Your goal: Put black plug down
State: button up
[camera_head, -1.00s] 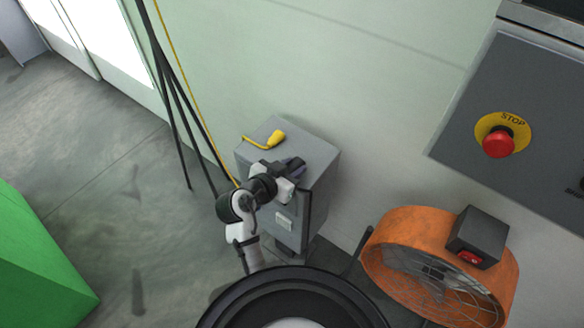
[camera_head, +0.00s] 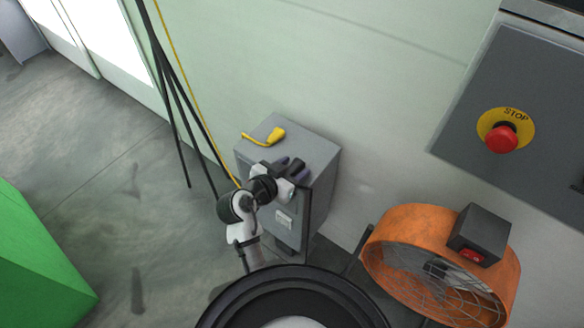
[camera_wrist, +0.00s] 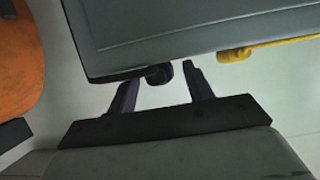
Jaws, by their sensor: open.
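The black plug (camera_wrist: 158,73) shows in the wrist view as a small dark round shape at the edge of the grey box (camera_wrist: 190,28). It lies between the two fingers of my gripper (camera_wrist: 163,76), with a gap visible on each side. My gripper is open. In the head view my gripper (camera_head: 291,164) is over the top of the grey box (camera_head: 318,152). There I cannot clearly tell the black plug from the dark fingers.
A yellow plug (camera_head: 273,137) lies on the box top, behind my gripper. An orange fan (camera_head: 405,232) stands to the right, below a panel with a red stop button (camera_head: 501,139). Black cables (camera_head: 172,85) hang at the left. A green block (camera_head: 40,262) is at lower left.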

jog(key=shift+r+p, duration=0.3)
jog(key=shift+s+a+r, duration=0.15)
jog(key=shift+r, duration=0.05)
jog(key=b+v, duration=0.2)
jog(key=v, duration=0.9)
jog(key=shift+s, duration=0.2)
jog(key=shift+a, duration=0.2)
